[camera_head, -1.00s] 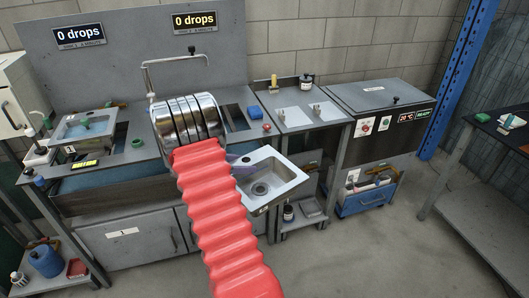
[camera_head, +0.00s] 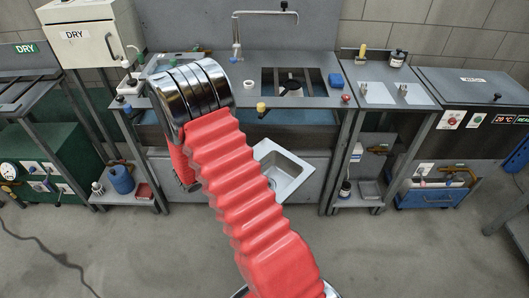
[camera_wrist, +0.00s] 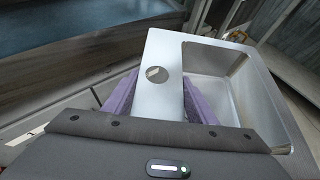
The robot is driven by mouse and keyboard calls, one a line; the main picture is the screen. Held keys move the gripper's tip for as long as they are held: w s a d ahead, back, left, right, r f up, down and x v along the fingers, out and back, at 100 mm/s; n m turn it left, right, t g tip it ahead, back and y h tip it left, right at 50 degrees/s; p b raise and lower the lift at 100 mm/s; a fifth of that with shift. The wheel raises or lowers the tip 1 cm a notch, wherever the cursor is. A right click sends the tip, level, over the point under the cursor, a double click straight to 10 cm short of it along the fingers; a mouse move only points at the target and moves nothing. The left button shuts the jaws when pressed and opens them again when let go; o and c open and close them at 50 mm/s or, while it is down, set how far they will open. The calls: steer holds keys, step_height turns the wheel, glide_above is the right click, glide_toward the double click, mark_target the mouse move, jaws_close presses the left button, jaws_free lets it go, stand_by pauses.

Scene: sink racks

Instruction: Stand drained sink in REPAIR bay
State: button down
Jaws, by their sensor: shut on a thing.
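A grey metal sink (camera_head: 284,170) with a square basin hangs in front of the bench, partly hidden behind my red arm sleeve in the head view. In the wrist view the sink (camera_wrist: 222,75) fills the right half, its flat ledge with a round tap hole towards the left. My gripper (camera_wrist: 158,98) is shut on this ledge, with one purple finger on each side of the hole. The gripper is hidden behind my arm in the head view. I see no bay marked REPAIR in these views.
A bench (camera_head: 330,97) with a tap and a dark opening stands behind the sink. A white DRY cabinet (camera_head: 90,30) and a rack with a DRY sign (camera_head: 26,48) are at the left. A blue crate (camera_head: 437,196) is at the right.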

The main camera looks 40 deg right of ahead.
steer(key=a+f+n+t+y, duration=0.1)
steer(key=a+n+t, duration=0.2)
steer(key=a, duration=1)
steer(key=a+f+n+t+y, duration=0.1)
steer(key=a+f+n+t, duration=0.1)
steer(key=a, duration=1.1)
steer(key=shift+w+a+f+n+t+y, duration=0.2)
steer(key=shift+f+n+t+y, duration=0.1)
steer(key=shift+n+t, duration=0.45)
steer(key=shift+w, duration=0.1)
